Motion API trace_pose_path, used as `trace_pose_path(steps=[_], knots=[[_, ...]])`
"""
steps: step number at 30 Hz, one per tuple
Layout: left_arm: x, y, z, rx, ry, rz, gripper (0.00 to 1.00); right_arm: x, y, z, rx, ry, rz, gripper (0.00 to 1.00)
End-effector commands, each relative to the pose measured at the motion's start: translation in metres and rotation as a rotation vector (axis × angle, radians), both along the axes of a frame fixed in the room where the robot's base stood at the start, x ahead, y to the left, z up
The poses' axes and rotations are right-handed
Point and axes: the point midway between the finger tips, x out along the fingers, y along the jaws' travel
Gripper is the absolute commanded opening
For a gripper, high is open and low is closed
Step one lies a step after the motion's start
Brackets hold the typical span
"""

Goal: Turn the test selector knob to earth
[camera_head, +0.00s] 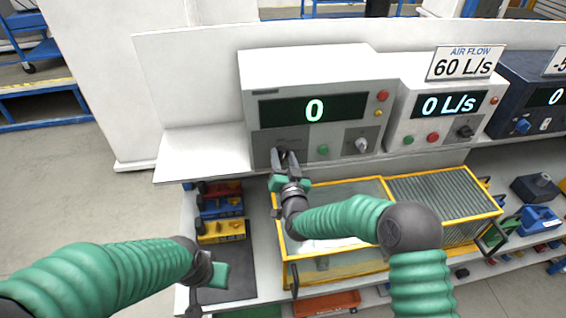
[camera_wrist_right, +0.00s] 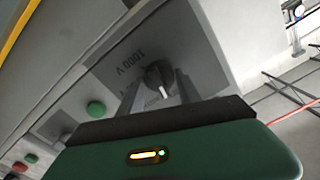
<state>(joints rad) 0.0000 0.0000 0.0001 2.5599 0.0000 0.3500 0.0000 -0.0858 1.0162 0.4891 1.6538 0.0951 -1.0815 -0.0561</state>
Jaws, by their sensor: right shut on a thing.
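The tester (camera_head: 312,65) is a pale grey box with a dark display reading 0. Its dark round knob (camera_wrist_right: 158,74), with a white pointer mark, sits on a grey label plate in the right wrist view. "1000 V" shows inverted beside it; other lettering is partly hidden, and I cannot read an earth label. My right gripper (camera_head: 284,156) is at the lower left of the tester's face, and its fingers (camera_wrist_right: 159,90) are shut around the knob, one on each side. My left gripper (camera_head: 210,274) is low at the left, apart from the tester; its finger gap is unclear.
The tester also has a green button (camera_head: 323,149), a second knob (camera_head: 361,146) and a red button (camera_head: 382,96). An air flow unit (camera_head: 440,112) stands to its right. A yellow-framed case (camera_head: 336,264) lies below my right forearm. The shelf left of the tester (camera_head: 200,155) is bare.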

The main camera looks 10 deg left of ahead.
Motion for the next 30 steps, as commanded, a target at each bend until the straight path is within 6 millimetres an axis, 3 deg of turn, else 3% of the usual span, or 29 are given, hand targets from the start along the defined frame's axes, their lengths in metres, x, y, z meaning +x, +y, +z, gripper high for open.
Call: trace_pose_path(steps=[1, 15, 30], knots=[[0.000, 0.000, -0.014, 0.000, 0.000, 0.000, 0.00, 0.000, -0.001, -0.007, 0.034, 0.007, -0.001, 0.00], [0.000, 0.000, -0.078, 0.000, 0.000, 0.000, 0.00, 0.001, -0.002, -0.008, 0.430, 0.116, -0.001, 0.00], [0.000, 0.000, -0.107, 0.000, 0.000, 0.000, 0.00, 0.001, -0.003, -0.005, 0.656, 0.181, -0.004, 0.00]])
